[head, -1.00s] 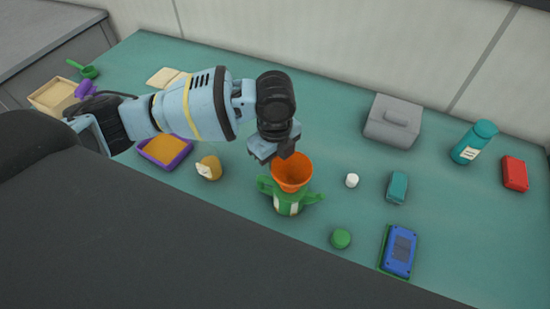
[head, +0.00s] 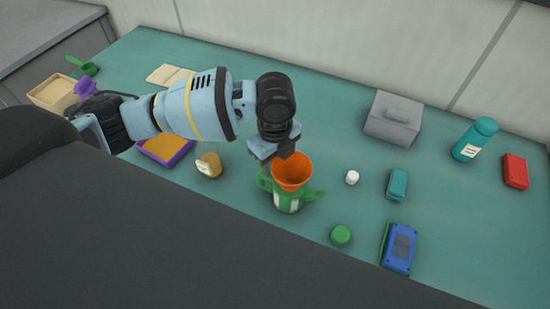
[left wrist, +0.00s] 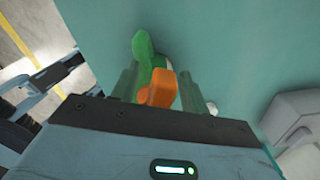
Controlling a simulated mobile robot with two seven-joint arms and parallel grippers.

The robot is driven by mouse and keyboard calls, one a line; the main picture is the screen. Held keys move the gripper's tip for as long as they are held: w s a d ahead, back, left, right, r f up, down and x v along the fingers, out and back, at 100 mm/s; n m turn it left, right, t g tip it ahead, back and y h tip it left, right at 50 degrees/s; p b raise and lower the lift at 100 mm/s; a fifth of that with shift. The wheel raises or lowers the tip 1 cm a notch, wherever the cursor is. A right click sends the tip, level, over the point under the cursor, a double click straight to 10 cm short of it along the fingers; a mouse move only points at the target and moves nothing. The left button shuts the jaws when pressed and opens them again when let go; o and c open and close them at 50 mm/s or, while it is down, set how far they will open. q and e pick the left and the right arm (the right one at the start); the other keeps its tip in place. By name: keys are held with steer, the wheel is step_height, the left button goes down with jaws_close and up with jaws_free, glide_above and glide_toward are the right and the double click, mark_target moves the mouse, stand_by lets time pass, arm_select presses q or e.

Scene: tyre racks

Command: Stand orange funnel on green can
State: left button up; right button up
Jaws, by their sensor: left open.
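The orange funnel (head: 291,172) stands upright in the top of the green can (head: 287,202), wide mouth up. The can is upright on the teal tabletop and has a handle or spout on each side. My left gripper (head: 274,156) is at the funnel's back left rim. In the left wrist view an orange part of the funnel (left wrist: 159,90) lies between the two open fingers, with a gap on each side. The green can (left wrist: 143,50) shows beyond it. The funnel's lower end is hidden inside the can. My right gripper is not in view.
A green lid (head: 341,235), a white cap (head: 352,177), a teal block (head: 397,184) and a blue device (head: 399,247) lie to the right. A yellow object (head: 209,165) and a purple tray (head: 180,157) are left. A grey box (head: 393,119) stands behind.

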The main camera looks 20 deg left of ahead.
arm_select(q)
step_height(320, 180, up, 8)
steer(key=shift+f+p, duration=0.1)
steer(key=shift+p, duration=0.2)
